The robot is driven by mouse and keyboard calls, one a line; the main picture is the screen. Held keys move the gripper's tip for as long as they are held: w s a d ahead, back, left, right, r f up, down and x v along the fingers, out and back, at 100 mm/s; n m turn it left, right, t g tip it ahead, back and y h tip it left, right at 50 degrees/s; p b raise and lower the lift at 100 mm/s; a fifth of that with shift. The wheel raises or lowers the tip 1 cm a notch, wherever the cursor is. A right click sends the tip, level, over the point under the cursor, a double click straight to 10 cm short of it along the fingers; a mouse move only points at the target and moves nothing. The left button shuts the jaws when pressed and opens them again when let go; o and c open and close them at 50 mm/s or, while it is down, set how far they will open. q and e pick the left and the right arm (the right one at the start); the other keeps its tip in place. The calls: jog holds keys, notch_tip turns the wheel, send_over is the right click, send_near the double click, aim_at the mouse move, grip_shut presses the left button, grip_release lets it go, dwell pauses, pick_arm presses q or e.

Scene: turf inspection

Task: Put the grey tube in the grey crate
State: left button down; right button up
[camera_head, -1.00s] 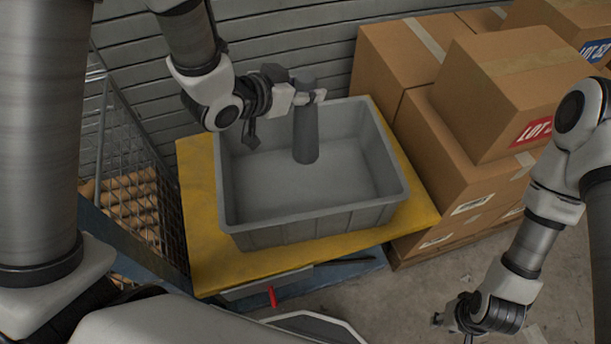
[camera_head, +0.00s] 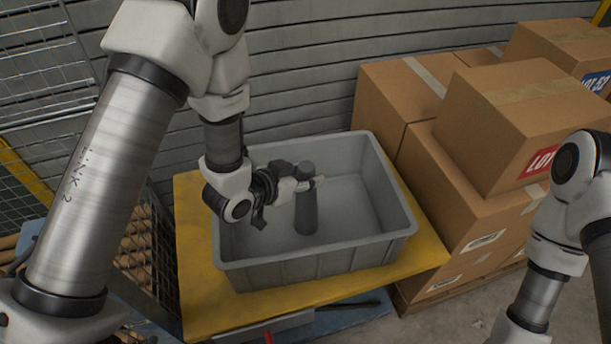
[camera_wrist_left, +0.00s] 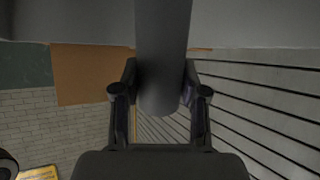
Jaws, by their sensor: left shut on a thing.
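The grey tube (camera_head: 306,216) stands about upright inside the grey crate (camera_head: 325,264). My left gripper (camera_head: 304,184) is shut on the tube near its top end and is within the crate's outline. In the left wrist view the tube (camera_wrist_left: 163,50) runs between the two fingers (camera_wrist_left: 160,98). The tube's lower end is close to the crate floor; I cannot tell whether it touches. The rest of the crate looks empty. My right arm comes in at the right edge, but its gripper is out of view.
The crate rests on a yellow platform (camera_head: 205,290). Cardboard boxes (camera_head: 465,190) are stacked close by on the right. A wire mesh cage (camera_head: 150,245) stands at the left. A grey slatted wall (camera_head: 310,60) is behind the crate.

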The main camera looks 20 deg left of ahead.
pick_arm(q)
jog(key=shift+r, duration=0.1)
jog(key=c, duration=0.6)
grip_release()
